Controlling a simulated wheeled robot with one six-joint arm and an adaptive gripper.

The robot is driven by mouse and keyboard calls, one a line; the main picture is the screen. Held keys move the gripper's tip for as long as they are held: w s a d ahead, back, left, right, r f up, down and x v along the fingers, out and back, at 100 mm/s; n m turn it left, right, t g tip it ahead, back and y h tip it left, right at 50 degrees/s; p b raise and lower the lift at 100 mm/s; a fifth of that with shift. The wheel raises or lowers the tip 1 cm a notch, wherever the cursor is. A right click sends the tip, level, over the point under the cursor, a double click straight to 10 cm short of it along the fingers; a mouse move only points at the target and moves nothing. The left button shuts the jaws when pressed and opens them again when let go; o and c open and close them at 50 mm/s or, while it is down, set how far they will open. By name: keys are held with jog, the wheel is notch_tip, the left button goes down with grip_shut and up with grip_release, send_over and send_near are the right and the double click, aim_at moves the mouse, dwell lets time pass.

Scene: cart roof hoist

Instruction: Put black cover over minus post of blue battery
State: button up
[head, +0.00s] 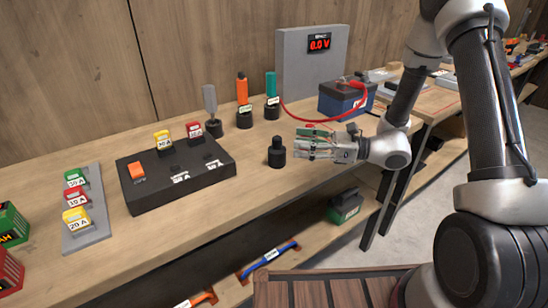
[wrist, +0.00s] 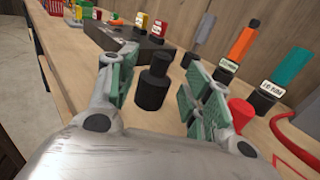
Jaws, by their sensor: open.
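The black cover (head: 277,155), a short dark cylinder with a narrower top, stands upright on the bench. My gripper (head: 303,146) is open, just to its right in the head view, with its fingers pointing left towards it. In the wrist view the black cover (wrist: 153,82) stands between the open green-padded fingers (wrist: 160,78), with gaps visible on both sides. The blue battery (head: 345,103) is on the bench behind my gripper. A red lead runs to a red clip on its top. Its minus post is too small to make out.
A black fuse block (head: 140,195) lies to the left. Screwdriver-like tools with grey, orange (head: 242,90) and teal handles stand upright behind the cover. A red cap (wrist: 241,112) is right beside the right finger. A grey panel (head: 300,62) reads 0.0 V.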

aim_at(277, 141)
jog(key=a, duration=0.2)
jog(key=w+a, duration=0.1)
jog(key=a, duration=0.4)
jog(key=shift+w+a+f, duration=0.2)
jog(key=shift+w, duration=0.2)
jog(key=shift+c, duration=0.4)
jog(key=c, duration=1)
